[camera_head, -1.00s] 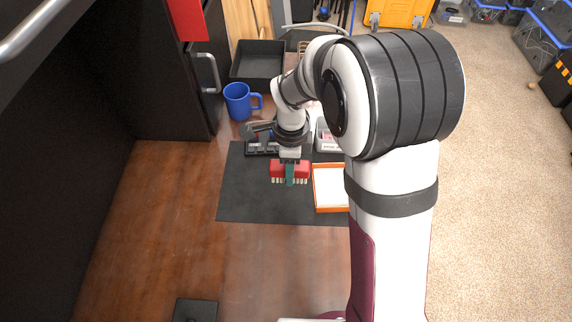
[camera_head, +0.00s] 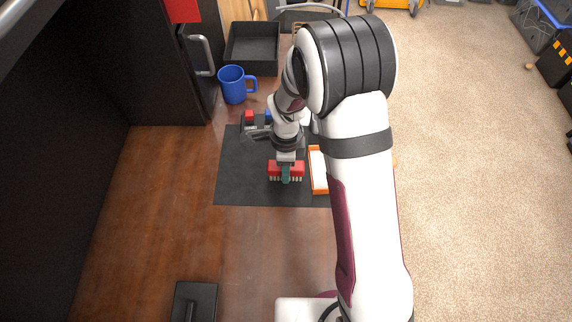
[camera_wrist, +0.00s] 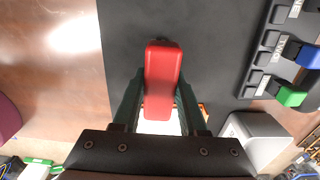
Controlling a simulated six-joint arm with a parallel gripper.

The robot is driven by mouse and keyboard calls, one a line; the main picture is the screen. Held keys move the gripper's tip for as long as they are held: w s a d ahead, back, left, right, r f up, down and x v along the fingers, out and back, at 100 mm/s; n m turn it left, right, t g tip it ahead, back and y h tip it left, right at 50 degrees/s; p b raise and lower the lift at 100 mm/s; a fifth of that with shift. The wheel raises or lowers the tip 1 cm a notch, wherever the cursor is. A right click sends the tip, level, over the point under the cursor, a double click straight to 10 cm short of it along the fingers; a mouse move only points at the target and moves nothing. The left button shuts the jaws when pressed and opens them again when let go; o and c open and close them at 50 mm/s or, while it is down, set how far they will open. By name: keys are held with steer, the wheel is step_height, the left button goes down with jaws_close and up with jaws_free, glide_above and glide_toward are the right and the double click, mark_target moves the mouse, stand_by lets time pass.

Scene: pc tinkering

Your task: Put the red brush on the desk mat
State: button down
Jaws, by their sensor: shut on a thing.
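The red brush (camera_head: 279,167) has a red body and pale bristles that point down in the head view. My gripper (camera_head: 286,174) is shut on it, with a green finger showing across its front. In the wrist view the red brush (camera_wrist: 162,85) lies between the two green fingers of my gripper (camera_wrist: 160,112). The desk mat (camera_head: 240,180) is a dark sheet on the wooden desk, and the brush is over its front middle part. I cannot tell whether the bristles touch the mat.
An orange-edged white tray (camera_head: 318,170) is just right of the brush. A black block with coloured keys (camera_wrist: 275,50) is at the mat's back. A blue mug (camera_head: 233,84) and black bin (camera_head: 252,48) stand behind. The mat's left part is clear.

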steer(key=shift+f, duration=0.35)
steer(key=c, duration=0.8)
jaws_free()
steer(key=shift+o, duration=0.2)
steer(key=o, duration=0.6)
steer(key=shift+c, duration=0.2)
steer(key=shift+r, duration=0.1)
steer(key=shift+r, duration=3.9)
